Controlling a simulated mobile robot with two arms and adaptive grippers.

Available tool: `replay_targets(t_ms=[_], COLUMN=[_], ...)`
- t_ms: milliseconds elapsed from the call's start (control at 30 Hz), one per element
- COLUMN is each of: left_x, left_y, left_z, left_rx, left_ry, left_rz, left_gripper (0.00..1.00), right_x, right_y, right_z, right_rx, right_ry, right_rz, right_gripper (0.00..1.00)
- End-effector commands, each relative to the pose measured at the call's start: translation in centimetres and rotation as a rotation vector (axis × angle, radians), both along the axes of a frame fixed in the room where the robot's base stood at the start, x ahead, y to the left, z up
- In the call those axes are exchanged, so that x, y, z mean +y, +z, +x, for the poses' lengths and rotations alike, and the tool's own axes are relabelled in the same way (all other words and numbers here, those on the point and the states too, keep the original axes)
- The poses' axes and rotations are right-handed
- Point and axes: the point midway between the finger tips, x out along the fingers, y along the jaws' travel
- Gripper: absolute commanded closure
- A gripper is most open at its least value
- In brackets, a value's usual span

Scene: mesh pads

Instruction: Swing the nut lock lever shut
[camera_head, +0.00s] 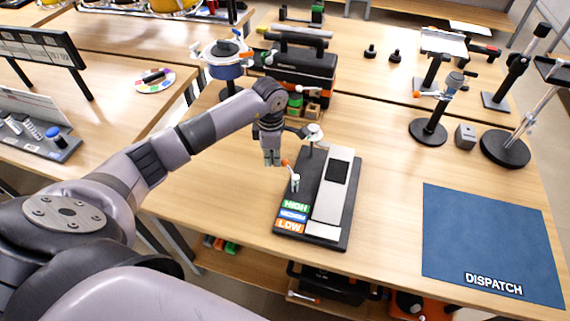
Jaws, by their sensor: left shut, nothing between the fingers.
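My left gripper (272,157) hangs fingers down over the table, just left of a dark fixture (342,236). It is shut, with nothing visible between its fingers. The fixture carries coloured HIGH, MEDIUM and LOW labels (293,214) and a pale panel. A small white lever with an orange tip (294,180) stands on its left part, just below and right of the fingertips; they look apart from it. A round white knob on a post (314,132) stands behind it. I cannot tell which part is the nut lock lever. My right gripper is not in view.
A blue DISPATCH mat (480,230) lies at the right. Black stands (428,132) and a grey block (465,136) are at the back right. A black toolbox (303,65) and a blue-and-white pot-like device (227,70) stand behind the gripper. The table between fixture and mat is clear.

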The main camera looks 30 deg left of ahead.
Motion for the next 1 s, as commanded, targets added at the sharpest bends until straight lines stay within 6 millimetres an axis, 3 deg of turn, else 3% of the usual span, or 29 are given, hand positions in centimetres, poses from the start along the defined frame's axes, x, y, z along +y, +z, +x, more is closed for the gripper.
replay_targets(t_ms=[333, 767, 1000], left_x=[-1.5, -1.8, -3.3], left_y=[-0.2, 0.0, -0.1], left_z=[1.6, 1.8, 2.5], left_rx=[-0.002, 0.000, -0.001], left_ry=[-0.001, -0.001, -0.002], left_rz=[-0.001, -0.001, -0.002], left_gripper=[1.00, 1.00, 1.00], right_x=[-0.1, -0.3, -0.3], right_y=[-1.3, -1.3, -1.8], right_z=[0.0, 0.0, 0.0], right_rx=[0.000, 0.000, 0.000], right_ry=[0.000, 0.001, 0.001], right_rz=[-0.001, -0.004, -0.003], right_gripper=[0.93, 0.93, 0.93])
